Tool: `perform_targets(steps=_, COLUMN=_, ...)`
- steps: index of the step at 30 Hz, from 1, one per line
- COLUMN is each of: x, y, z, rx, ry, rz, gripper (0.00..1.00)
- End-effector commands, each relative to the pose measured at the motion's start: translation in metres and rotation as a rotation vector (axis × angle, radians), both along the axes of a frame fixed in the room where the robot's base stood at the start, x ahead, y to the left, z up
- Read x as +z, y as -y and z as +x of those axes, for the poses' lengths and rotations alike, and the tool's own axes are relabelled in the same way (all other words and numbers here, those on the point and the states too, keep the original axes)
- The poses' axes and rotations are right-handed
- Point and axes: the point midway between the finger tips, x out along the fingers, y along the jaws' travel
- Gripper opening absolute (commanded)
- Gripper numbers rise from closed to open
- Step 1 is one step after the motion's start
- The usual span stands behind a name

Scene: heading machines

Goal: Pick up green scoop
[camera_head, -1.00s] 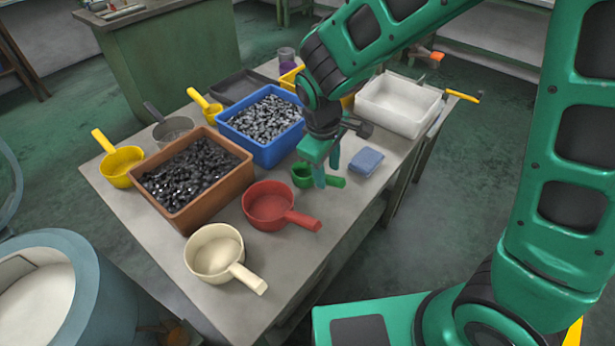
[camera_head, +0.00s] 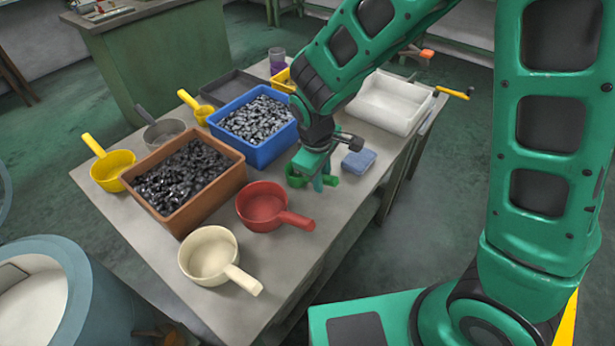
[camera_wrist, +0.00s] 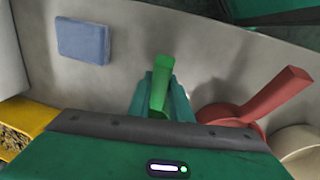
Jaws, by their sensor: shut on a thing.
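The green scoop (camera_head: 296,178) is on the table (camera_head: 300,262), between the blue bin and the red scoop. Its handle (camera_wrist: 160,86) points away in the wrist view. My gripper (camera_head: 320,178) is down at the scoop, its fingers (camera_wrist: 162,100) on either side of the handle and shut on it. Part of the scoop's bowl is hidden behind my gripper. I cannot tell whether the scoop is clear of the tabletop.
A blue sponge-like block (camera_head: 358,161) lies right of the scoop. The red scoop (camera_head: 266,207) and cream scoop (camera_head: 212,256) stand in front. The blue bin (camera_head: 256,128) and brown bin (camera_head: 186,183) are left. A white tray (camera_head: 392,101) is at the back right.

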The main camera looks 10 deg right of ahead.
Motion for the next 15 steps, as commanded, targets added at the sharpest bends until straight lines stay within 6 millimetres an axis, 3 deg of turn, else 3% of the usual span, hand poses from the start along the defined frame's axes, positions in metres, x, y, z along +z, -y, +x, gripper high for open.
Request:
perform_targets(steps=5, x=0.013, y=-0.001, z=0.001, rx=0.0, ry=0.003, rz=0.002, gripper=0.0)
perform_targets(steps=15, x=0.074, y=-0.001, z=0.001, rx=-0.001, ry=0.005, rz=0.003, gripper=0.0)
